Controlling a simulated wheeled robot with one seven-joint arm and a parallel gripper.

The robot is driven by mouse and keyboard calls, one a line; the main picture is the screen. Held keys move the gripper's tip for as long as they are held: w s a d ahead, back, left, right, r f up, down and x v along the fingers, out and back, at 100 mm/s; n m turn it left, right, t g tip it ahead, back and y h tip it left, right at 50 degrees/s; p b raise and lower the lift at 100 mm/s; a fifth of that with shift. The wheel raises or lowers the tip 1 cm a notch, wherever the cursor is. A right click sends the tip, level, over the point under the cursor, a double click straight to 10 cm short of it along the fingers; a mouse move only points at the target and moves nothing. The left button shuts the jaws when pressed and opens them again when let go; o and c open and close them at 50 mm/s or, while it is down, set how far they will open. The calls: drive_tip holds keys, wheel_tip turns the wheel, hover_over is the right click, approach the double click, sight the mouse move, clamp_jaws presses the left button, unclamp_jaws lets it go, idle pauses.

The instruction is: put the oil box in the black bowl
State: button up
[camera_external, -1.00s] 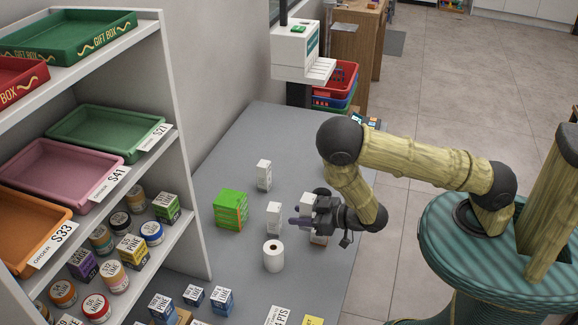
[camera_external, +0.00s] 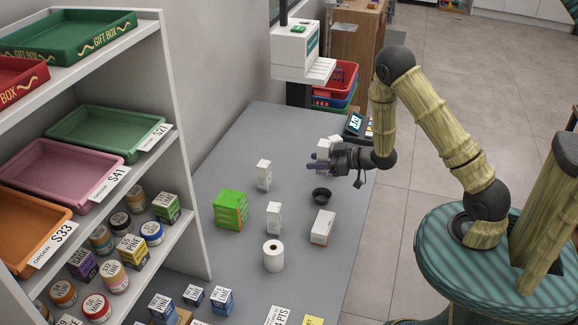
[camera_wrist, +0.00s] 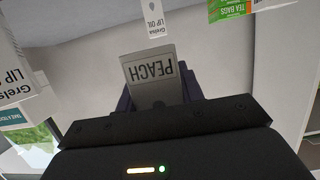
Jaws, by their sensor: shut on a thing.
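My gripper (camera_external: 320,165) is shut on a small white oil box (camera_external: 324,147), held in the air above the counter. In the wrist view the box (camera_wrist: 153,75) sits between my purple fingers, its shaded end marked PEACH upside down. The small round black bowl (camera_external: 321,195) stands on the counter below my gripper in the outside view, toward the counter's right edge. It looks empty. The bowl is not visible in the wrist view.
Similar white boxes stand at the back (camera_external: 264,176) and middle (camera_external: 274,218); another (camera_external: 322,227) lies near the bowl. Shelves (camera_external: 190,180) border the left. A terminal (camera_external: 355,124) stands behind.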

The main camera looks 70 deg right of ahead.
drive_tip(key=shift+d+r, duration=0.1)
drive_tip(key=shift+d, duration=0.15)
hover_over(322, 197)
drive_tip(key=w+a, duration=0.1)
drive_tip(key=w, duration=0.1)
drive_tip(key=shift+s+a+f, duration=0.1)
drive_tip(key=shift+f, duration=1.4)
drive_tip(key=shift+s+a+f, duration=0.1)
drive_tip(key=shift+f, duration=1.35)
drive_tip(key=shift+f+p, duration=0.5)
drive_tip(key=shift+f, duration=1.6)
